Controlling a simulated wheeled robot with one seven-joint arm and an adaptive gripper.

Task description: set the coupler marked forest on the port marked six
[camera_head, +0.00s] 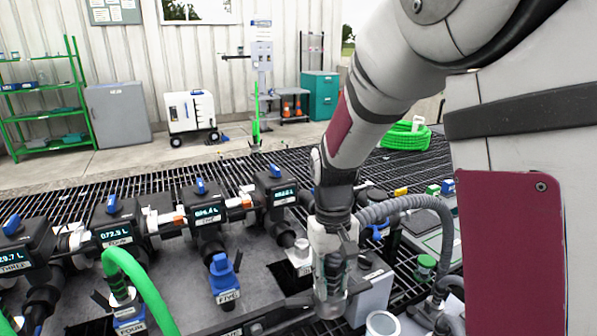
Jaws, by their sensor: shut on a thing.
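My gripper (332,292) points down at the middle of the bench, right of the meter row. It is shut on a dark grey-green piece (336,266), which looks like a coupler; the fingers partly cover it and no marking can be read. The rightmost clear meter (275,195) has a label too small to read. Below it a pale metal fitting (301,247), perhaps port six, stands just left of my gripper, apart from it in the picture. A blue coupler marked five (223,278) sits further left. Any forest marking is hidden or unreadable.
A green hose (140,280) arches up from the fitting at front left. Meters marked three (15,250) and others line the left. A grey ribbed hose (415,203) and a white-rimmed cup (382,323) are at right. Small coloured blocks (433,189) sit behind.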

